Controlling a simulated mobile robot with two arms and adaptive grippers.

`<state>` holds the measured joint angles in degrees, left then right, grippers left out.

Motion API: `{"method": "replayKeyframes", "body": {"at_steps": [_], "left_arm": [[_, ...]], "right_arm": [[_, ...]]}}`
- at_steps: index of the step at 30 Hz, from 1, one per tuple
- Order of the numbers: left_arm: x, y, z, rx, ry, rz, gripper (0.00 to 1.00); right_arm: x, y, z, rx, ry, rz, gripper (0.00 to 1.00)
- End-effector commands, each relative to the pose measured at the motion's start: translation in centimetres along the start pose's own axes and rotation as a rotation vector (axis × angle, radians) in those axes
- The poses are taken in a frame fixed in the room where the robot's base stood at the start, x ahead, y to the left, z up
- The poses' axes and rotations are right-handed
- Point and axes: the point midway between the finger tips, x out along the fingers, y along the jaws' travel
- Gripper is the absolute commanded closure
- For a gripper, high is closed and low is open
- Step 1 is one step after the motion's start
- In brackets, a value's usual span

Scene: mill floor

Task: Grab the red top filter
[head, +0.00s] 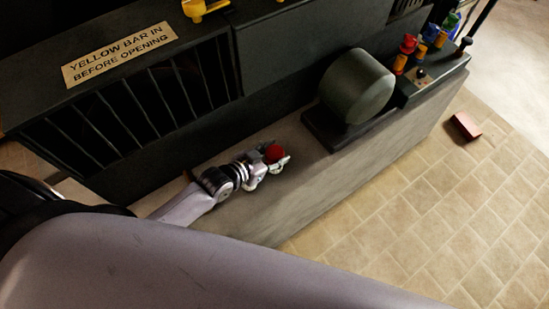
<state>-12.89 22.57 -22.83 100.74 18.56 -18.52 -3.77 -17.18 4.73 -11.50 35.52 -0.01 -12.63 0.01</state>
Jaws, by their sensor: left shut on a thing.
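My left gripper (279,162) is over the grey ledge in front of the dark machine. It is shut on a small red-topped thing (273,153), and its fingers hide the lower part. Another red-topped piece (408,43) stands in the dark rack (432,84) at the upper right, among pieces with yellow, blue and green parts. That rack is well to the right of my gripper. My right gripper is not in view.
A dark green drum (357,86) on a black base stands on the ledge (262,216), between my gripper and the rack. The slatted machine (150,100) bears a sign (119,54) reading "YELLOW BAR IN BEFORE OPENING". A reddish block (466,126) lies on the tiled floor (400,220).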

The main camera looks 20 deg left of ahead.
Motion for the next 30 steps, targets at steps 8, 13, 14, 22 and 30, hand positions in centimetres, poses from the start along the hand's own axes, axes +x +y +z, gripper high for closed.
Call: {"method": "replayKeyframes", "body": {"at_steps": [8,13,14,22,30], "left_arm": [[0.0,0.0,-0.1,0.0,0.001,0.0,0.87],[-0.1,0.0,-0.2,0.0,0.002,0.0,0.87],[-0.1,0.0,-0.3,0.0,0.002,0.0,0.87],[-1.7,0.0,-3.3,0.002,0.005,0.0,0.87],[-5.5,0.0,-10.3,0.004,0.009,0.0,0.87]], "right_arm": [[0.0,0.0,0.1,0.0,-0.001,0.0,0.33],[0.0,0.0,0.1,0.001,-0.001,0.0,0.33],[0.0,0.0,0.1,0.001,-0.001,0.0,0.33],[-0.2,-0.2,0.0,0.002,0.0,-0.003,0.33],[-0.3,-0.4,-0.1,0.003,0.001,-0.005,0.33]]}}
